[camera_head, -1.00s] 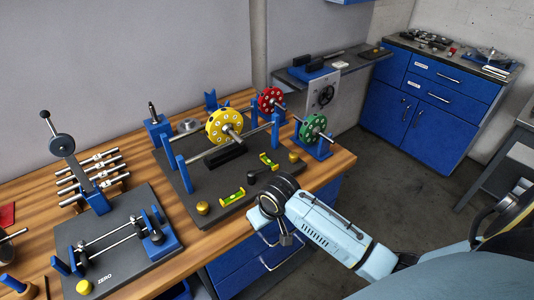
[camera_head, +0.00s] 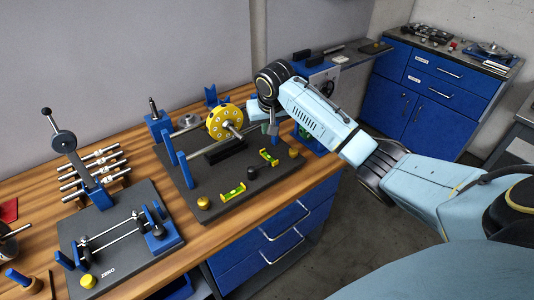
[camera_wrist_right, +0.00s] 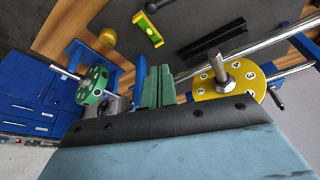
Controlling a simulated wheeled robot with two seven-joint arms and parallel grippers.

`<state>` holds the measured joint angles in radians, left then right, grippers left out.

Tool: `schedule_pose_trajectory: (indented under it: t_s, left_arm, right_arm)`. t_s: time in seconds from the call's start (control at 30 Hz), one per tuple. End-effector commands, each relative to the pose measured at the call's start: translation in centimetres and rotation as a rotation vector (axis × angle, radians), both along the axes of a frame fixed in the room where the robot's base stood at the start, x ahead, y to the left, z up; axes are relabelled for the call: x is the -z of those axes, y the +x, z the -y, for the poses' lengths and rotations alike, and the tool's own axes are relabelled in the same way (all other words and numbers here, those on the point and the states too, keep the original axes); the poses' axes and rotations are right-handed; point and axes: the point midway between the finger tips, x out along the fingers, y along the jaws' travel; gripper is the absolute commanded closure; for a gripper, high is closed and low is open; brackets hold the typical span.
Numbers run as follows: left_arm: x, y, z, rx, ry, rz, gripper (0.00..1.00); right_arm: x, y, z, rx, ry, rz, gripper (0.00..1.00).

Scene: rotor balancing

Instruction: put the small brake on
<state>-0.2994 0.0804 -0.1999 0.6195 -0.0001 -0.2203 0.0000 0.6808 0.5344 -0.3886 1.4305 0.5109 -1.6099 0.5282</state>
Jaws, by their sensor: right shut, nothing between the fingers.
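I cannot tell for sure which part is the small brake. A small black knob (camera_head: 251,171) on a short lever sits at the front of the big stand's dark base plate (camera_head: 222,180). A black block (camera_head: 225,150) lies below the yellow numbered wheel (camera_head: 224,122), whose shaft rests on the rails. My right gripper (camera_head: 272,129) points down over the right side of this stand. In the wrist view its fingers (camera_wrist_right: 158,84) are shut and empty, beside the yellow wheel (camera_wrist_right: 228,80). My left gripper is out of view.
A green wheel (camera_wrist_right: 92,85) stands to the right of the stand, largely hidden by my arm in the head view. Spirit levels (camera_head: 232,192) and brass knobs (camera_head: 203,202) are on the plate. A smaller stand marked ZERO (camera_head: 120,255) is at left.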

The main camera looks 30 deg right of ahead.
Motion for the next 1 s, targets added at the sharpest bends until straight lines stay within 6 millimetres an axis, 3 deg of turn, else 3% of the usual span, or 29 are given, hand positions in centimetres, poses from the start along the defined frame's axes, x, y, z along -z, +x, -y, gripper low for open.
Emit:
schedule_pose_trajectory:
  t_s: [0.27,0.43,1.0]
  left_arm:
    - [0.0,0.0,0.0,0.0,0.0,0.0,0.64]
    - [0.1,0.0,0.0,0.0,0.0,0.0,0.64]
    - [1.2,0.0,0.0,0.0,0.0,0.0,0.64]
  right_arm:
    - [0.1,0.0,0.0,0.0,0.0,-0.001,1.0]
    - [1.1,0.3,0.0,0.0,0.001,-0.002,1.0]
    - [9.8,3.4,0.9,0.0,0.001,-0.001,1.0]
